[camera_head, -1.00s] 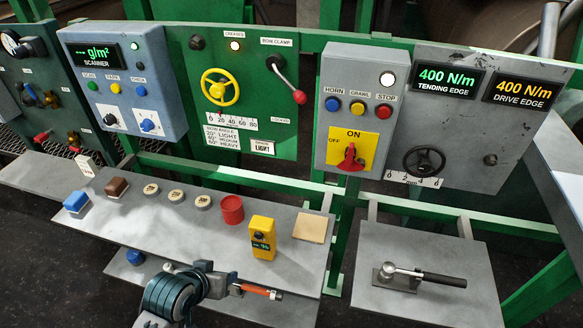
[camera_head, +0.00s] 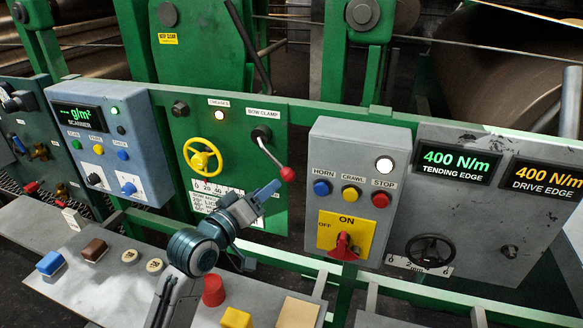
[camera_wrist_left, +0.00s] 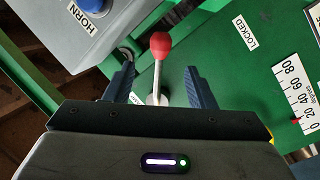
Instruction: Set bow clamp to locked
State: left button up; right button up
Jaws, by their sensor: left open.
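The bow clamp lever (camera_head: 272,154) has a grey shaft and a red knob (camera_head: 288,174). It angles down to the right from its pivot under the BOW CLAMP label (camera_head: 262,114) on the green panel. My left gripper (camera_head: 275,187) is open just below and left of the knob. In the left wrist view the lever's red knob (camera_wrist_left: 160,45) and shaft show between the two spread fingers of the gripper (camera_wrist_left: 160,78), with gaps on both sides. A LOCKED label (camera_wrist_left: 245,33) is on the panel there; my gripper hides it in the head view. My right gripper is not in view.
The yellow handwheel (camera_head: 202,155) is left of the lever. The grey HORN/CRAWL/STOP box (camera_head: 352,220) projects close on the right, with a red switch (camera_head: 343,243). Below, the shelf holds a blue block (camera_head: 51,263), a red cylinder (camera_head: 213,290) and other items.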

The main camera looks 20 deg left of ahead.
aim_at(283, 176)
pick_arm(q)
jog(key=p+x, duration=0.2)
jog(key=x, duration=0.6)
jog(key=shift+d, duration=0.1)
jog(key=shift+w+d+p, duration=0.15)
jog(key=shift+w+p, duration=0.25)
jog(key=shift+w, duration=0.1)
jog(key=shift+w, duration=0.1)
jog(key=shift+f, duration=0.1)
jog(key=shift+c, duration=0.2)
jog(key=shift+w, duration=0.1)
grip_shut()
